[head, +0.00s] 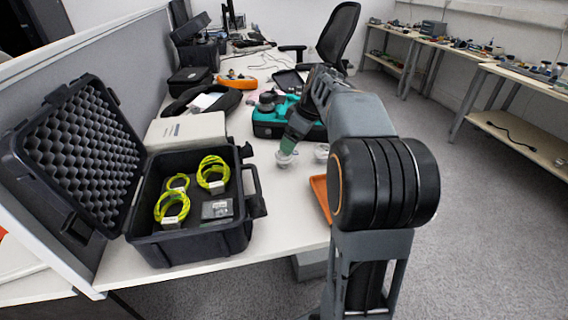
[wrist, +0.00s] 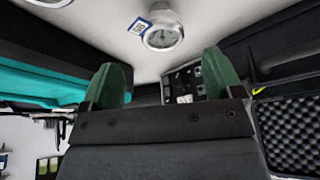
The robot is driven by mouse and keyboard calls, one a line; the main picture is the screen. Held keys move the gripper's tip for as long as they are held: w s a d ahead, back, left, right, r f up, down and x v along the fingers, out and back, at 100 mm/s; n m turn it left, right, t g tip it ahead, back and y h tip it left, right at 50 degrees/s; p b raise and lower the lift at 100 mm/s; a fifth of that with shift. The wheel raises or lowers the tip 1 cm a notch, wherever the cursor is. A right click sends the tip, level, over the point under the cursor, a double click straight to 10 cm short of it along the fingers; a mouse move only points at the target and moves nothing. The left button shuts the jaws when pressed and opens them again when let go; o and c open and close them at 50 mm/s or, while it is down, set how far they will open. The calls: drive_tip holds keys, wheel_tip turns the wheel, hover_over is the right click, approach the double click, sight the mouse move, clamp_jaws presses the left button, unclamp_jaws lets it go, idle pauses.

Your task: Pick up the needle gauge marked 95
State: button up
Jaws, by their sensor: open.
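A round silver needle gauge (wrist: 163,37) with a pale dial lies on the white table ahead of my fingertips in the wrist view. A small blue-and-white tag (wrist: 139,26) is attached to it; its number is too small to read surely. My gripper (wrist: 165,76) has two green fingers spread apart, with nothing between them. In the head view my gripper (head: 288,143) points down at the table, close to a small round gauge (head: 285,158). A second small round object (head: 322,151) sits just right of it, partly hidden by my arm.
An open black case (head: 190,250) with yellow-green cable coils stands at the left. The white table (head: 285,215) is clear in front.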

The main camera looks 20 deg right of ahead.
sight(282, 157)
drive_tip(key=shift+b+x, duration=1.6)
drive_tip(key=shift+x, duration=2.9)
drive_tip(key=shift+s+a, duration=0.1)
drive_tip(key=shift+c, duration=0.2)
drive_tip(key=c, duration=1)
drive_tip(key=shift+c, duration=0.2)
drive_tip(key=shift+r, duration=0.15)
